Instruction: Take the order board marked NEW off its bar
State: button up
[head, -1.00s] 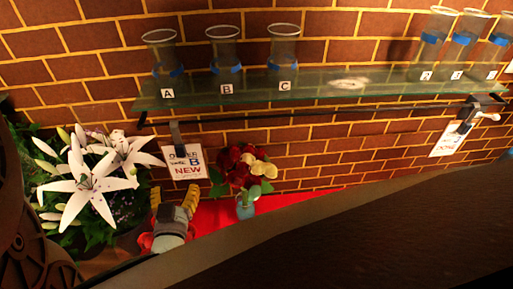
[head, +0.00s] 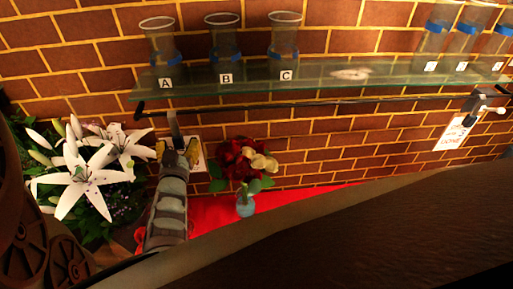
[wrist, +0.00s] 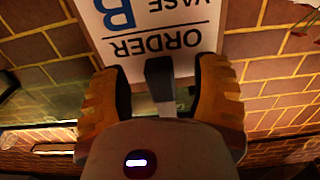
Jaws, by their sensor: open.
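The order board hangs from a dark bar (head: 330,103) under the glass shelf; the gripper covers most of it in the head view, leaving a white strip (head: 200,160) at its right. In the wrist view the board (wrist: 190,14) shows "ORDER", "VASE" and a blue B, upside down. The NEW mark is hidden now. A dark hanger (head: 174,125) holds it on the bar. My gripper (head: 178,154) is open in front of the board. In the wrist view my yellow fingers (wrist: 160,95) stand on both sides of the dark hanger; I cannot tell if they touch it.
A second board marked DONE (head: 454,134) hangs at the bar's right end. Glass vases (head: 224,42) stand on the glass shelf (head: 330,75) above. White lilies (head: 85,180) are at left, and red and cream flowers in a small blue vase (head: 245,205) are close at right.

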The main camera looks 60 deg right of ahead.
grip_shut()
dwell(0.6)
jog(key=shift+f, duration=0.1)
